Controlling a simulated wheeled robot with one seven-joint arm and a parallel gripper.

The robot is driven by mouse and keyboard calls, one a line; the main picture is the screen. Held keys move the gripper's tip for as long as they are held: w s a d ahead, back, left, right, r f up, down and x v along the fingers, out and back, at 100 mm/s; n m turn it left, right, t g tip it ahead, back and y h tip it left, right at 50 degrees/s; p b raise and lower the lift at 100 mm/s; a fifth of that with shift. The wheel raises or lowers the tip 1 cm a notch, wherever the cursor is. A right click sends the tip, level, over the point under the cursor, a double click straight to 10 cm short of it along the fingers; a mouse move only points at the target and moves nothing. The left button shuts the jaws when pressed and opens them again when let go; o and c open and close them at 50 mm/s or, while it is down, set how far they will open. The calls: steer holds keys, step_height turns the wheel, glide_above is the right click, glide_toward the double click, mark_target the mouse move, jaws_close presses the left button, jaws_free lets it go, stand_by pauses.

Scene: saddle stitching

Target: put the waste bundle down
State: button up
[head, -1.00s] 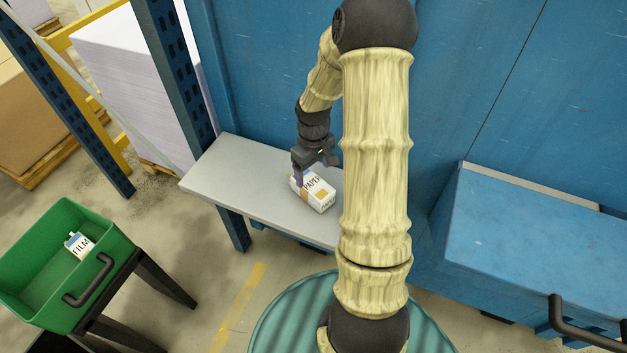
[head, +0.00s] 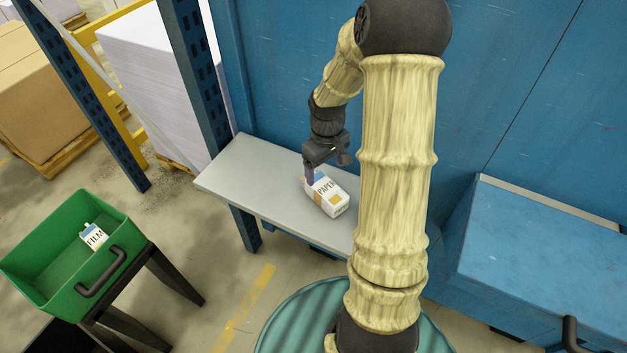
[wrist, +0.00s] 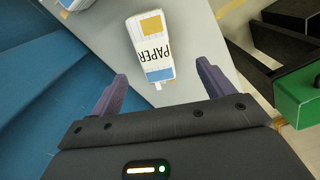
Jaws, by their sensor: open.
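A white bundle labelled PAPER (head: 329,196), with blue and orange patches, lies on the grey table (head: 260,190). It also shows in the wrist view (wrist: 151,45), just beyond and between my fingertips. My gripper (head: 326,166) is open and empty, just behind and above the bundle's far end. In the wrist view the two purple fingers of my gripper (wrist: 161,76) stand wide apart, with visible gaps to the bundle. A second bundle, labelled FILM (head: 94,237), lies in the green crate (head: 40,250) at the left.
Part of another white item (wrist: 76,4) shows at the wrist view's top edge. A blue wall stands behind the table, with a blue cabinet (head: 540,250) at the right. A blue rack post (head: 195,75) rises at the table's left end. The table's left part is clear.

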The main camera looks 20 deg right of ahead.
steer(key=s+a+r+m+t, duration=0.2)
steer(key=s+a+r, duration=0.5)
steer(key=s+a, duration=0.4)
steer(key=shift+s+a+r+m, duration=0.3)
steer(key=shift+s+a+m, duration=0.1)
steer(key=shift+a, duration=0.25)
